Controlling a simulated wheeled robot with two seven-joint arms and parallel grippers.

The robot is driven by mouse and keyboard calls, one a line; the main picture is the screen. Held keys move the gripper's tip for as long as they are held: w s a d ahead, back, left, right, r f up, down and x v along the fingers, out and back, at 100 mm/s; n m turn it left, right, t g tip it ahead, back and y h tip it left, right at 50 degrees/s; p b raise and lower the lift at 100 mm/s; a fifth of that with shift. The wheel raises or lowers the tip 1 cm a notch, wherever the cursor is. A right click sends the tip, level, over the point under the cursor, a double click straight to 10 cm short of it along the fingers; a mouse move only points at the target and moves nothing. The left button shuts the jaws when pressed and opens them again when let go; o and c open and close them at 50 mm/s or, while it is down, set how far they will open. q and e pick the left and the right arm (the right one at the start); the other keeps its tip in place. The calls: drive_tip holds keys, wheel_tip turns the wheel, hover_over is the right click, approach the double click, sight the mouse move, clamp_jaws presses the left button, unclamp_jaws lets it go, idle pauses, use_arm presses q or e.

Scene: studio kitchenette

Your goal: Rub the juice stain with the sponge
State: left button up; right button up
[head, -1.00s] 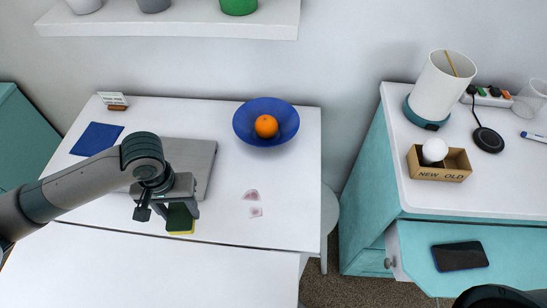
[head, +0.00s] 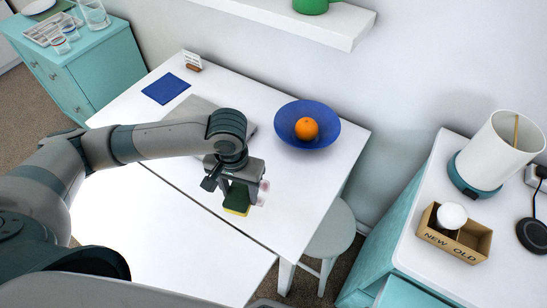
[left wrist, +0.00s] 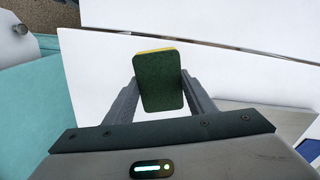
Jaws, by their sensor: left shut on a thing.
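My left gripper (head: 240,186) is shut on the sponge (head: 237,198), which has a dark green face and a yellow edge. In the left wrist view the sponge (left wrist: 160,82) sits upright between the two fingers. The juice stain (head: 263,187) is a pinkish mark on the white table, just right of the gripper and partly hidden by it. I cannot tell whether the sponge touches the table. My right gripper is out of view.
A blue bowl (head: 285,138) with an orange (head: 306,128) stands behind the gripper. A grey board (head: 205,108) and a blue cloth (head: 166,88) lie left of the bowl. A stool (head: 337,232) stands by the table's right edge. The front of the table is bare.

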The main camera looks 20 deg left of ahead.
use_arm(q)
drive_tip(key=shift+a, duration=0.1)
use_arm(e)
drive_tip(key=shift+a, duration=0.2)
